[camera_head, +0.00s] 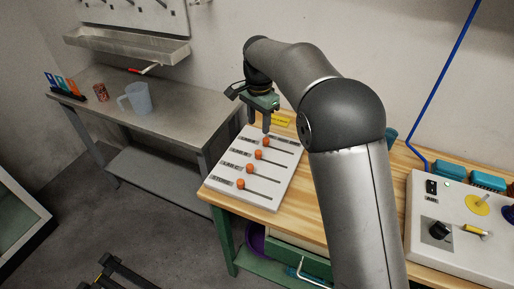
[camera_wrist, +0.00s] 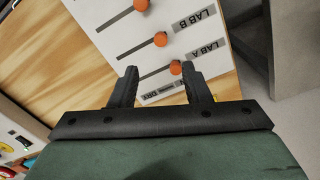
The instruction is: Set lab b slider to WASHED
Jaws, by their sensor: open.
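A white slider board (camera_head: 278,181) lies on the wooden bench, with several orange knobs in parallel slots. The LAB B knob (camera_wrist: 161,40) is second from the board's back row, and also shows in the head view (camera_head: 258,155). It sits near the label end of its slot, with the bare slot running right in the head view. The LAB A knob (camera_wrist: 176,67) is in the back row. My gripper (camera_head: 266,130) is open above the board's back edge.
A control box (camera_head: 465,232) with knobs stands on the bench at right, beside teal containers (camera_head: 487,180). A yellow label (camera_head: 282,120) lies behind the board. A metal table (camera_head: 160,107) with a jug (camera_head: 138,98) stands at left. The board's front is clear.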

